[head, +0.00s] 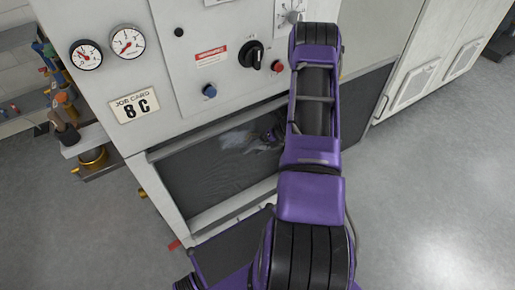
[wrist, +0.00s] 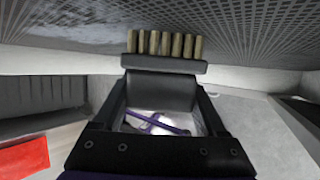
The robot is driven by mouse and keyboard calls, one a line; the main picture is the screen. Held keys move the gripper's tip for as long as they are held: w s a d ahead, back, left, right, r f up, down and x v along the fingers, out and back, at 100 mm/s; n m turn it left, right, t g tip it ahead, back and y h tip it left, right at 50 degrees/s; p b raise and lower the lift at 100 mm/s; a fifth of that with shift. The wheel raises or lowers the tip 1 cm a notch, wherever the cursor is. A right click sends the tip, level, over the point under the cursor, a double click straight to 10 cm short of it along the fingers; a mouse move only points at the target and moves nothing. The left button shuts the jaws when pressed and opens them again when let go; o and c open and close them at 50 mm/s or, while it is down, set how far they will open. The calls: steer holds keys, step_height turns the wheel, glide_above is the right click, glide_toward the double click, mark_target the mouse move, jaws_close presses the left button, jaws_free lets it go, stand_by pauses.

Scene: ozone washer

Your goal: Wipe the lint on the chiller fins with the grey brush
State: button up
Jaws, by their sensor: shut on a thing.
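The chiller fins (head: 190,178) are a dark mesh panel low on the front of the white machine. The lint (head: 238,137) is a pale, hazy patch on their upper part, left of my arm. In the wrist view the fins (wrist: 265,32) fill the top, with a whitish lint haze (wrist: 85,30) at the left. My gripper (wrist: 160,92) is shut on the grey brush (wrist: 165,66), its tan bristles pointing at the fins. The bristle tips reach the fins in the picture; I cannot tell whether they touch. In the head view the gripper (head: 270,136) is small beside the lint, and the brush is hard to make out.
The machine's panel above the fins carries a black knob (head: 251,54), a red button (head: 277,66), a blue button (head: 209,90) and gauges (head: 128,40). Pipes and valves (head: 65,115) stand at the left. The grey floor (head: 430,190) at the right is clear.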

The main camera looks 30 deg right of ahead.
steer(key=shift+a+r+p, duration=0.5)
steer(key=shift+a+r, duration=0.3)
steer(key=shift+a, duration=5.65)
steer(key=shift+d+f+b, duration=0.1)
steer(key=shift+d+b, duration=0.65)
steer(key=shift+d, duration=6.25)
steer(key=shift+w+r+p, duration=0.1)
steer(key=shift+r+p, duration=0.45)
steer(key=shift+r, duration=0.25)
steer(key=a, duration=0.7)
steer(key=shift+a, duration=0.15)
